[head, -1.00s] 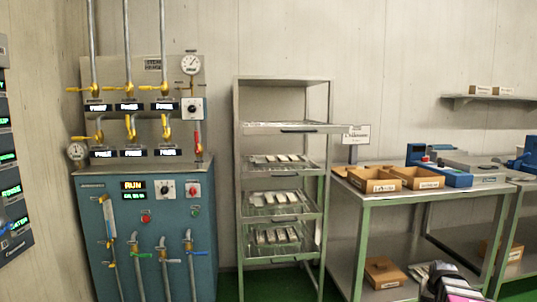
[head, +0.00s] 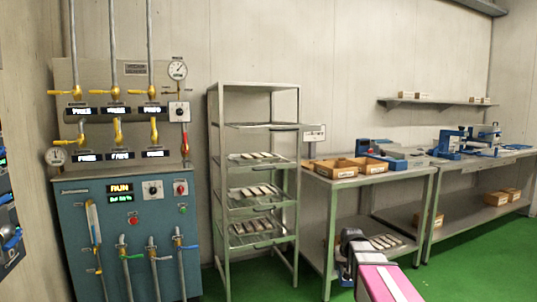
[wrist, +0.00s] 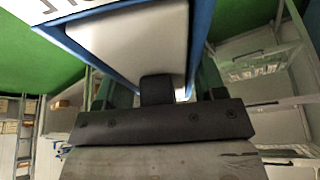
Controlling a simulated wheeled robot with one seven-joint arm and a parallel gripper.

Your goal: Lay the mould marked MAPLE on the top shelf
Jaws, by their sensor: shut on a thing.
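In the wrist view my gripper (wrist: 156,92) is shut on a blue-rimmed block with a white face (wrist: 140,45), seen close up. Part of a label with dark letters shows at its upper left edge, cut off, so I cannot read MAPLE. In the head view my gripper (head: 350,240) is low at the front of the bench, and the held thing is hard to make out there. The metal rack (head: 214,170) stands left of it. Its uppermost shelf (head: 262,125) looks bare; the shelves below hold trays with pale bars (head: 257,157).
A blue machine (head: 125,215) with pipes and valves stands left of the rack. The bench (head: 390,175) at right carries cardboard boxes (head: 335,168), with a tray of bars (head: 388,241) low down. A wall shelf (head: 430,102) is at back right. Green floor (head: 455,270) is open at right.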

